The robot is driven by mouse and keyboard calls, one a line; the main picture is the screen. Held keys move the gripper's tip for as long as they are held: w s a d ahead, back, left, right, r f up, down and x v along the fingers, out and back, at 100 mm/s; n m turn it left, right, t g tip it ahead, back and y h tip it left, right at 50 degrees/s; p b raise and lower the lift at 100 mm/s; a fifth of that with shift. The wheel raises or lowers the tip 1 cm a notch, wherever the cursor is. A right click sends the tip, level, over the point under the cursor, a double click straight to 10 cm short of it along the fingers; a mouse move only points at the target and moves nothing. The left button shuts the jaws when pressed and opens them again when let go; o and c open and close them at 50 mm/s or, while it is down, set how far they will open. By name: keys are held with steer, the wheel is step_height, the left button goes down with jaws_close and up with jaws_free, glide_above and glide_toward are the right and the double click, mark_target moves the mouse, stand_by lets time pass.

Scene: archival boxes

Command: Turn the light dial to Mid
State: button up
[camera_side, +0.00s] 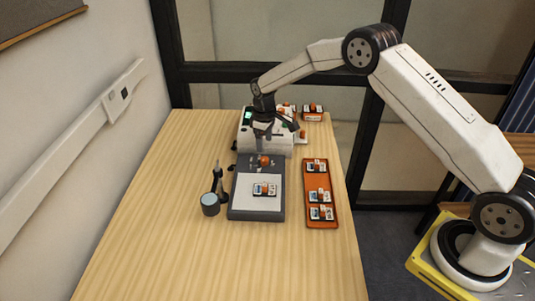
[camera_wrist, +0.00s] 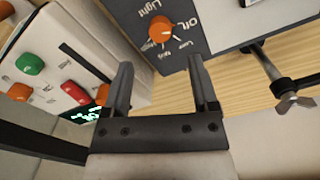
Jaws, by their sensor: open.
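The light dial (camera_wrist: 162,29) is an orange knob on a dark grey panel (camera_wrist: 205,25) in the wrist view, with white lettering around it, including "Light" and "Off". Its pointer setting is too small to tell. In the side view the orange dial (camera_side: 264,160) sits at the back of a dark grey unit (camera_side: 239,195) with a pale plate. My gripper (camera_wrist: 161,62) is open and empty, its two fingers apart with the dial just beyond the tips. In the side view my gripper (camera_side: 263,132) is above and slightly behind the dial.
A white machine (camera_side: 275,142) with coloured buttons stands behind the unit; its green button (camera_wrist: 29,64) shows in the wrist view. A metal clamp with a wing nut (camera_wrist: 297,104) is at right. An orange tray (camera_side: 311,220) holds small boxes.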

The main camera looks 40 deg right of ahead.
mark_target(265, 159)
steer(key=shift+f, duration=3.35)
jaws_close()
